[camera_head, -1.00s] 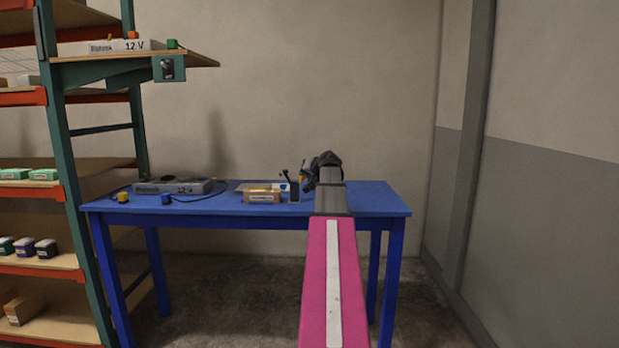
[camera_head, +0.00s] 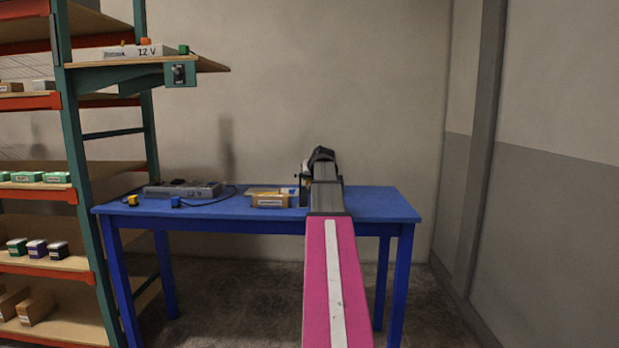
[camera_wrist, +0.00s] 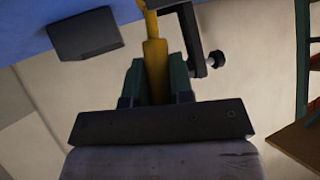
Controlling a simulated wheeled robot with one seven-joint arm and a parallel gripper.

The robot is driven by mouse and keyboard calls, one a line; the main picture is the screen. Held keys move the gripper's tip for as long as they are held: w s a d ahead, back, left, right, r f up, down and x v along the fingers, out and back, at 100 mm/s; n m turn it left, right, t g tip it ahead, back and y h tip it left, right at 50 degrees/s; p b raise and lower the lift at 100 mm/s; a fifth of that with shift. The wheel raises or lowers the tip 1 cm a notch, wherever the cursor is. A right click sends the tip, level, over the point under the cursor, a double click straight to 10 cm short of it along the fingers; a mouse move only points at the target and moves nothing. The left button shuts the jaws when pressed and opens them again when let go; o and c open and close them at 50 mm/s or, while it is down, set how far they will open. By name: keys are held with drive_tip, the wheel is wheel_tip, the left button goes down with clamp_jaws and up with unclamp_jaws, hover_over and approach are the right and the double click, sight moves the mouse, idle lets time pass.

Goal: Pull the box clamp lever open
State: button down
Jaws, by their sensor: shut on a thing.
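In the wrist view my gripper (camera_wrist: 156,78) has its two green fingers shut on a yellow lever (camera_wrist: 155,52). The lever runs up from between the fingers toward a dark clamp (camera_wrist: 192,32) with a black screw knob at its right. The top of the clamp is cut off by the picture edge. In the head view my arm reaches over the blue table (camera_head: 375,205). Its dark wrist hides the fingers, the lever and most of the clamp there.
A cardboard box (camera_head: 270,201) sits on the table left of my arm. A grey console (camera_head: 182,190) with a cable, a yellow block (camera_head: 133,200) and a blue block (camera_head: 175,202) lie further left. A shelf rack (camera_head: 75,130) stands at the left. The table's right end is clear.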

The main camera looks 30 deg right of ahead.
drive_tip(key=c, duration=1)
unclamp_jaws()
